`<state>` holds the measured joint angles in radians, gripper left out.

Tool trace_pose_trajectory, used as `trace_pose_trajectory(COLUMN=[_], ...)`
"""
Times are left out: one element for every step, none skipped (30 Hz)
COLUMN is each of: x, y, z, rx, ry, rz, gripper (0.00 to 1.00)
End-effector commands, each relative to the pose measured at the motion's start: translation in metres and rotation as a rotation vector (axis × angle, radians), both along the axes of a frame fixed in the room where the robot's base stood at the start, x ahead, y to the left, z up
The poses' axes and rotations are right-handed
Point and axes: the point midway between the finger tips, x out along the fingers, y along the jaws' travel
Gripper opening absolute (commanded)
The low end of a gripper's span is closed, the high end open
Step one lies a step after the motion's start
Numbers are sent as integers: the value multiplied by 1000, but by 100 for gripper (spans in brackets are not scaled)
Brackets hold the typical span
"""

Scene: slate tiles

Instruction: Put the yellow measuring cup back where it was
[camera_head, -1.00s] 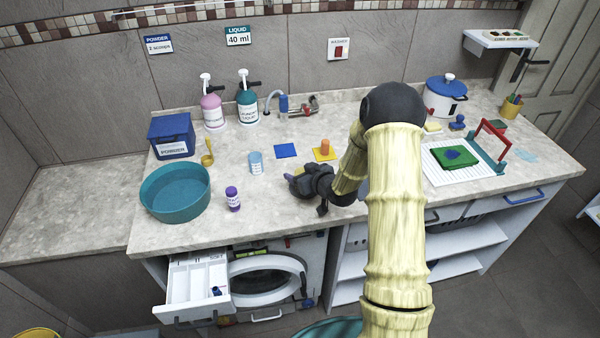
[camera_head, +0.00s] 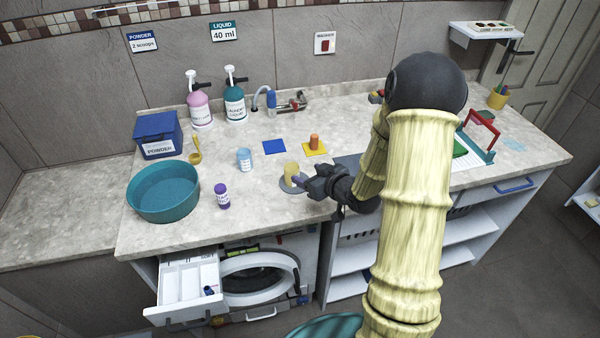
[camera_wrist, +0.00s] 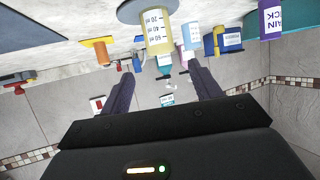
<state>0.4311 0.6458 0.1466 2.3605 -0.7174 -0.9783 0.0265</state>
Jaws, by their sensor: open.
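The yellow measuring cup (camera_head: 291,171) stands upright on a round grey disc (camera_head: 287,188) near the front edge of the counter. In the wrist view, which is upside down, the cup (camera_wrist: 157,35) shows its millilitre marks, with its base on the disc (camera_wrist: 128,12). My gripper (camera_head: 301,182) is just right of the cup. In the wrist view my gripper (camera_wrist: 160,78) has its two fingers apart with nothing held between them. The cup appears ahead of the fingertips and clear of them.
A blue measuring cup (camera_head: 245,160), a purple-capped bottle (camera_head: 222,197) and a teal basin (camera_head: 164,192) stand to the left. Behind are a blue mat (camera_head: 274,147) and an orange cylinder (camera_head: 314,142) on a yellow mat. A drawer (camera_head: 185,283) is open below.

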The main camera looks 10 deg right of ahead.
Motion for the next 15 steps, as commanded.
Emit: trace_pose_trajectory(x=[-5,-8,-10,-11,-11,-12,-12,-12,-12,-12,-12,-12,-12,-12,-12], y=[-3,-3,-4,-4,-5,-5,-5,-5,-4,-4,-4,-4,-4,-4,-4], z=[2,3,4,5,6,6,6,6,6,6,6,6,6,6,6], rx=[0,0,0,0,0,1,1,1,1,1,1,1,1,1,1], ry=[-1,0,0,0,0,0,0,0,0,0,0,0,0,0,0], rz=[-1,-1,-1,-1,-1,0,0,0,0,0,0,0,0,0,0], gripper=[63,63,63,63,63,63,63,63,63,63,63,63,63,63,63])
